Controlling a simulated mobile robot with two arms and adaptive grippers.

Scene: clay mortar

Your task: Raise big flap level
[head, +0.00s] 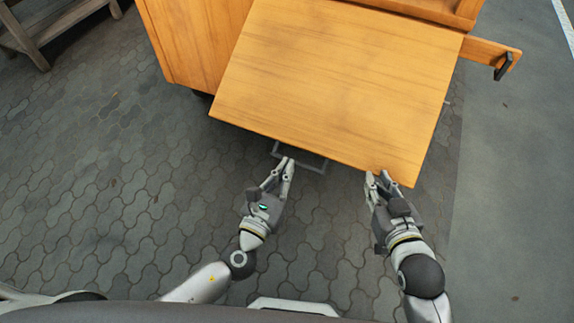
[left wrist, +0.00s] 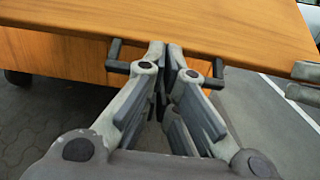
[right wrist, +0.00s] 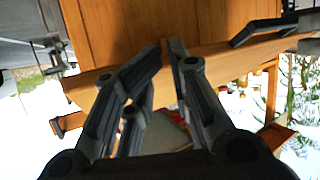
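The big flap (head: 340,85) is a wide wooden panel reaching out from the cart toward me. It looks roughly level in the left wrist view (left wrist: 200,20). A dark U-shaped handle (head: 312,162) sits below its near edge; it also shows in the left wrist view (left wrist: 117,66). My left gripper (head: 287,164) has its fingers together at this handle, close to the flap's edge; whether the bar is between them is hidden. My right gripper (head: 377,178) is at the near edge by the right corner. Its fingers are nearly together, and I see no clear grip on the panel.
The wooden cart body (head: 195,40) stands behind the flap. A wooden arm with a dark handle (head: 502,66) sticks out at the right. A wooden bench (head: 45,30) stands far left. The paved floor (head: 100,200) on the left is clear.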

